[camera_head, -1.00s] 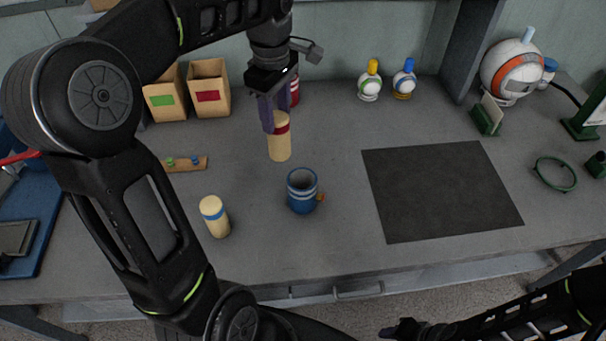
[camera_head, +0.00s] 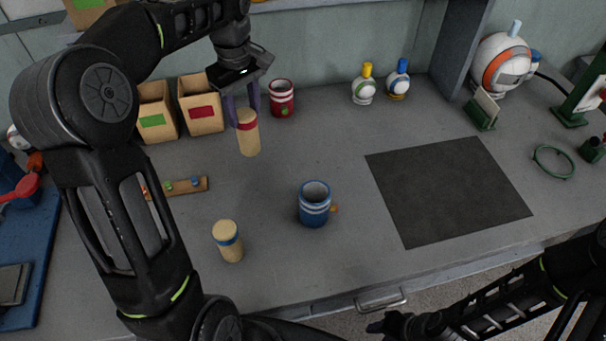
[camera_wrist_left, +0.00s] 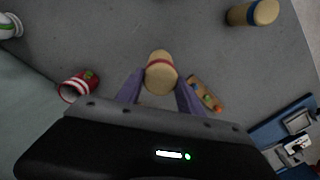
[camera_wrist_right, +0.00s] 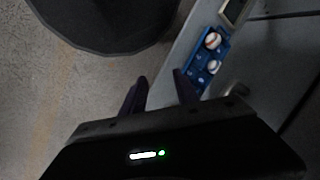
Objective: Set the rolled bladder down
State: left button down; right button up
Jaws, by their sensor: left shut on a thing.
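The rolled bladder with a red band (camera_head: 248,137) is a tan upright cylinder at the back left of the table in the head view. My left gripper (camera_head: 243,112) is shut on its upper part from above. It also shows between the purple fingers in the left wrist view (camera_wrist_left: 160,75). I cannot tell whether its base touches the table. A second tan roll with a blue band (camera_head: 230,246) stands nearer the front edge. My right gripper (camera_head: 384,328) is low beyond the table's front edge. In the right wrist view its fingers (camera_wrist_right: 160,95) are apart with nothing between them.
A red striped cup (camera_head: 281,101) stands right of the held roll, and a blue mug (camera_head: 314,207) stands in front. Two cardboard boxes (camera_head: 203,115) are behind left. A small wooden strip (camera_head: 180,188) lies in front left. A dark mat (camera_head: 447,205) lies at right, bare.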

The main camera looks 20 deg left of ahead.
aim_at(249, 142)
pick_arm(q)
jog(key=shift+f+p, duration=0.4)
jog(key=shift+f, duration=2.75)
jog(key=shift+f+p, duration=0.35)
jog(key=shift+f, duration=1.5)
jog(key=shift+f, duration=0.25)
jog(key=c, duration=0.7)
grip_release()
jog(key=shift+r, duration=0.1)
jog(key=shift+c, duration=0.2)
notch_tip(249, 142, up, 12)
jog(key=shift+r+b, duration=0.2)
jog(key=shift+b, duration=0.4)
